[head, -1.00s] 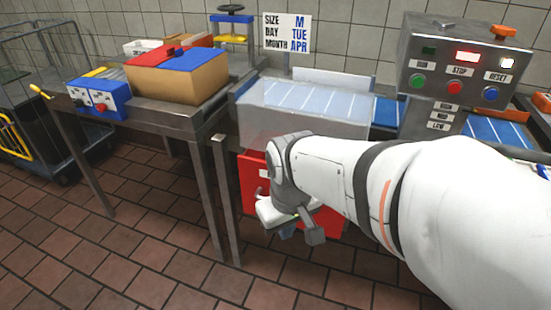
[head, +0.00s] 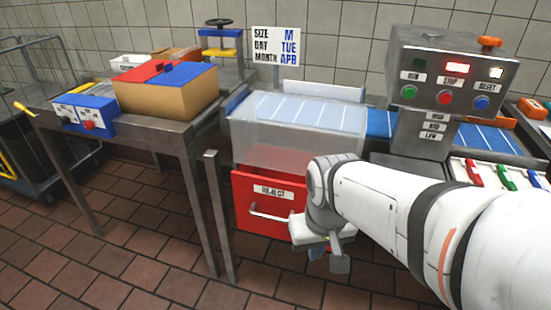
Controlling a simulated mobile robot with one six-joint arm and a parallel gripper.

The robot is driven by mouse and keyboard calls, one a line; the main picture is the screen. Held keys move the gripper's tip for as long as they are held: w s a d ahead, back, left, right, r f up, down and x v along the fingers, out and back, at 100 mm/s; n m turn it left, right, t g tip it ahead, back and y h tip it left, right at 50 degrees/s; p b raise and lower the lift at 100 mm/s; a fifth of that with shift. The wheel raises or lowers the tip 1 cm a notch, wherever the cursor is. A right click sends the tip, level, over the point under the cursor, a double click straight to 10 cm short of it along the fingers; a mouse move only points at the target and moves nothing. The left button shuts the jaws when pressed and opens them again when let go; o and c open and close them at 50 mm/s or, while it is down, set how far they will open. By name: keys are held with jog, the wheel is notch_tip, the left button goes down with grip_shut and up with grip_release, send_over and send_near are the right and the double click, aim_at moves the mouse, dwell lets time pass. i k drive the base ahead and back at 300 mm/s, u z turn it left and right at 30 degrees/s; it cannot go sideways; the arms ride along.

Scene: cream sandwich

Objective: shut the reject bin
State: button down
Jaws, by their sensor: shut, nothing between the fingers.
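The reject bin (head: 247,190) is a red drawer front with a white label reading REJECT and a pale bar handle (head: 268,214). It sits low under the clear-walled end of the conveyor. My arm hides its right part, and I cannot tell how far it stands out. My gripper (head: 338,262) is low at the right side of the bin front, to the right of the handle and clear of it. It is shut and empty. Its fingers are small and partly hidden behind the wrist, so I cannot tell whether it touches the red front.
The steel table (head: 190,124) at left carries a cardboard box (head: 165,93) and a blue control box (head: 85,117); its legs and a post (head: 220,220) stand left of the bin. The control panel (head: 452,75) stands above right. Tiled floor in front is clear.

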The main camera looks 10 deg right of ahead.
aim_at(269, 186)
jog(key=z, duration=0.05)
jog(key=k, duration=1.15)
jog(key=u, duration=0.7)
jog(key=i, duration=1)
jog(key=u, duration=0.05)
